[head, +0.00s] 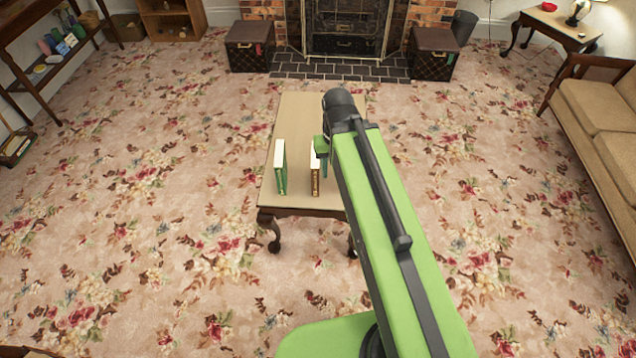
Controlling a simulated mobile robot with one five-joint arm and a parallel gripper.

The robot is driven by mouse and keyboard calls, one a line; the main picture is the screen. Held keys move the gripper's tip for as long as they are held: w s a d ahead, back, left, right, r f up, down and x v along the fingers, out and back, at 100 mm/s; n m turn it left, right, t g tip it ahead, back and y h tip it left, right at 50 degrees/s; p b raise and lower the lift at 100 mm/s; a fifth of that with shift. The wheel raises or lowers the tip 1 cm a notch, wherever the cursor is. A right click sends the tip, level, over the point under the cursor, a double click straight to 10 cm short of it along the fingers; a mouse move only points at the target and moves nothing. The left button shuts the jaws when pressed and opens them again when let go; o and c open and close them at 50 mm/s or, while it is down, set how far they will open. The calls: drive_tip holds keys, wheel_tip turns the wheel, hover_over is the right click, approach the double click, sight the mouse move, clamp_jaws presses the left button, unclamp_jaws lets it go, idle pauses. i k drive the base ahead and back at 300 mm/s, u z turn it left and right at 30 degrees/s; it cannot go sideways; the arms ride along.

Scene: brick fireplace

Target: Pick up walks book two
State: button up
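Two books stand upright on a low wooden table (298,120). One is a green book (281,168) with pale page edges, on the table's left side. The other is a brown book (315,178) with pale page edges, to its right. The titles are too small to read, so I cannot tell which is walks book two. My gripper (323,160) is at the end of my green arm, above or beside the brown book. My arm hides most of the gripper and the table's right part. I cannot tell whether it is open or touches the book.
Carpet around the table is clear. Two dark trunks (249,46) (434,53) flank the fireplace (345,30) at the back. A sofa (598,115) stands at right, a side table (560,27) at back right, and a shelf (55,55) at left.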

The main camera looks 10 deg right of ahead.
sight(315, 162)
drive_tip(key=u, duration=1.7)
drive_tip(key=i, duration=2.95)
drive_tip(key=u, duration=0.2)
drive_tip(key=k, duration=0.15)
drive_tip(key=z, duration=2.85)
